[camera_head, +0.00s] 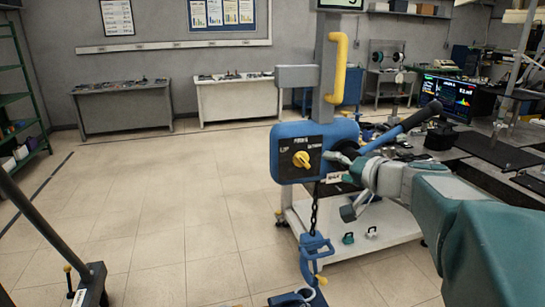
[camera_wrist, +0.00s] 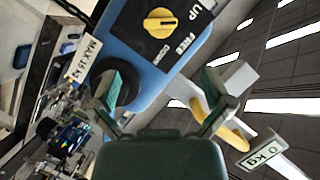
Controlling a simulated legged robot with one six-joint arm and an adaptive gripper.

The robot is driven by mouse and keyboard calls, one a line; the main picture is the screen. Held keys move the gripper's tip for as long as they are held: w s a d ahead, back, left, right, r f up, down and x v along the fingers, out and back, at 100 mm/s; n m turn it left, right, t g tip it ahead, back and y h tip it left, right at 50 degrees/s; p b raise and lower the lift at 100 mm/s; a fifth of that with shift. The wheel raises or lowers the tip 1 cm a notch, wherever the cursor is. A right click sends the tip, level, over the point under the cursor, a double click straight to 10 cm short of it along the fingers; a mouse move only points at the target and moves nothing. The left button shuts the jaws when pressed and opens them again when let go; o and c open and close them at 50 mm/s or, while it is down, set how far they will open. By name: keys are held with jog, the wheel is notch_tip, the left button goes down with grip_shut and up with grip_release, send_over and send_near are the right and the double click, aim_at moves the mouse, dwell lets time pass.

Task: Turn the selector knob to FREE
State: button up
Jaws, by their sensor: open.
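The yellow selector knob (camera_head: 301,158) sits on a black plate on the front of the blue hoist body (camera_head: 283,142). In the wrist view the knob (camera_wrist: 160,20) is near the top, with the words UP, FREE and DOWN printed around it. I cannot tell surely which word it points at. My gripper (camera_head: 347,166) is just right of the plate in the head view. In the wrist view my gripper (camera_wrist: 160,86) is open, its two fingers spread wide with nothing between them. The knob lies beyond the fingertips, apart from them.
A chain (camera_head: 314,212) hangs below the hoist to a blue hook block (camera_head: 315,255). A yellow handle (camera_head: 336,68) rises on the grey post above. A white cart (camera_head: 390,228) stands behind. A 0 kg display (camera_wrist: 264,154) shows in the wrist view. The floor at left is largely clear.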

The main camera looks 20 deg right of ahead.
aim_at(305, 160)
jog(key=x, duration=1)
jog(key=shift+w+a+f, duration=0.15)
jog(key=shift+w+a, duration=0.05)
jog(key=shift+w, duration=0.05)
jog(key=c, duration=1.1)
